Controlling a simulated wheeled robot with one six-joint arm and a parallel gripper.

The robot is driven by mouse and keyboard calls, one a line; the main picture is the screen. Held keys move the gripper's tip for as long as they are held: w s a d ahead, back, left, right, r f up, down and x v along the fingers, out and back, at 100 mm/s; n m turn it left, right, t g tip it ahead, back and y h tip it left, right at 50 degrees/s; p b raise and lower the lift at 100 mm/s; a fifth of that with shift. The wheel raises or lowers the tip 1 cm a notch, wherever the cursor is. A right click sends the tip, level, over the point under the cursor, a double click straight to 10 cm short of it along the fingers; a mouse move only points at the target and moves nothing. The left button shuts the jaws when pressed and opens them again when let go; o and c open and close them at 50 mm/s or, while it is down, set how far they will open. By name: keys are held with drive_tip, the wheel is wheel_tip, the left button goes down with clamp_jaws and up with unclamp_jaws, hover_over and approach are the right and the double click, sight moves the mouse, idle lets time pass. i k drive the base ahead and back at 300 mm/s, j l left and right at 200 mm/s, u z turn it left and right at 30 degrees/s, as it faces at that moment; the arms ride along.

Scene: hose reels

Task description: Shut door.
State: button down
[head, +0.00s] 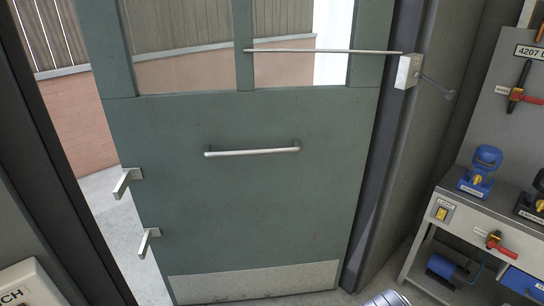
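The grey-green door (240,225) stands ajar in the head view, with its right side next to the dark frame. A gap along its left edge shows the ground outside, between the door and the left door post (62,150). A horizontal pull bar (252,151) crosses the middle of the door. Two silver lever handles, an upper one (126,183) and a lower one (147,242), sit at its left edge. A thin metal rod (325,51) runs across the window area to a box (407,72) at the right. My gripper is not in view.
A grey workbench (470,220) with blue and red valve-like fittings stands close at the right, below a panel (510,110). A white box (30,285) is at the lower left. A silver rounded piece (385,299) shows at the bottom edge; I cannot tell what it is.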

sight(246, 192)
drive_tip(key=i+l+u, duration=0.15)
drive_tip(key=i, duration=0.4)
drive_tip(key=i+l+u, duration=0.1)
drive_tip(key=i, duration=0.45)
